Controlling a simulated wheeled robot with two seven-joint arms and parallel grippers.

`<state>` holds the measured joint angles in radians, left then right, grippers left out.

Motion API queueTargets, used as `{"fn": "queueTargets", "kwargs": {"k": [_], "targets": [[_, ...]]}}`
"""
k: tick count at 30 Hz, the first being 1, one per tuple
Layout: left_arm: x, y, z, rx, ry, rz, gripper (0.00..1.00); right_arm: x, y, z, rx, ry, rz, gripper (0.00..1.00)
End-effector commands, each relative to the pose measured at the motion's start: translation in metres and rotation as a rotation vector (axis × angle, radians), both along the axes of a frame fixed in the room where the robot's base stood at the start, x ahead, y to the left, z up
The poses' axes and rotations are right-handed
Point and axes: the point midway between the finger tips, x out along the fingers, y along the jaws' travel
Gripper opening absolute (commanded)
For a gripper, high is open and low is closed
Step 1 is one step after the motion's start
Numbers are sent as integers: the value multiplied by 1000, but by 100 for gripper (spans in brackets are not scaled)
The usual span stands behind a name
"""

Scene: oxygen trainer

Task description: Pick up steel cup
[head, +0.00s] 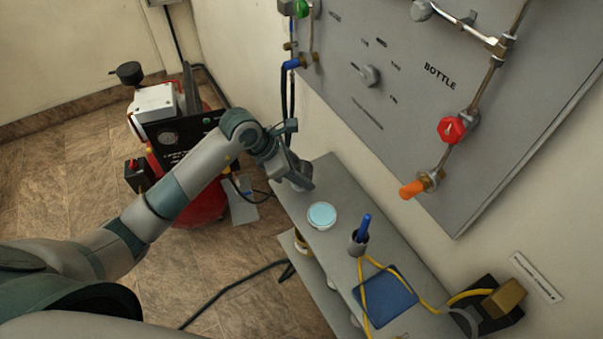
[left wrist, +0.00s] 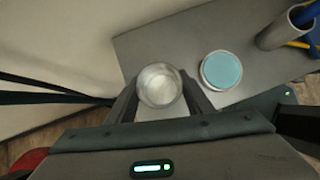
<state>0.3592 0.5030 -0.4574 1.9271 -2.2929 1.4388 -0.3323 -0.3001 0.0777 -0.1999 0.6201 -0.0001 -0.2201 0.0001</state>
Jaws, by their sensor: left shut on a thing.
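The steel cup (left wrist: 160,85) shows in the left wrist view as a round, shiny metal cup with its open mouth toward the camera. My left gripper (left wrist: 163,97) has one finger on each side of it and is shut on it. In the head view my left gripper (head: 298,180) is at the far left end of the grey shelf (head: 312,173). The cup is mostly hidden there by the gripper. I cannot tell whether the cup still touches the shelf. My right gripper is in neither view.
A round white dish with a light blue top (head: 322,214) stands close to the gripper. A grey holder (head: 358,243) with a blue item, a blue pad (head: 385,298) and a yellow hose (head: 366,300) lie further along. The grey panel (head: 400,110) rises behind. A red compressor (head: 205,203) stands on the floor.

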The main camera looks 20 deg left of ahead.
Motion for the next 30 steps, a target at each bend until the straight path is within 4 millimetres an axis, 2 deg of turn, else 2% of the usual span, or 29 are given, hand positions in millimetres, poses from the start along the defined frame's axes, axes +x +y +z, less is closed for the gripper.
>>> {"fn": "queueTargets", "kwargs": {"k": [5,18,24,30], "targets": [[1,0,33,0,-4,-1,24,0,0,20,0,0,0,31],[-54,-61,82,-2,-2,-4,24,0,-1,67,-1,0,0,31],[-71,-80,94,-1,0,-3,24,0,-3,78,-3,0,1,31],[-77,-87,98,-2,-1,-1,24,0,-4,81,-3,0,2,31]]}}
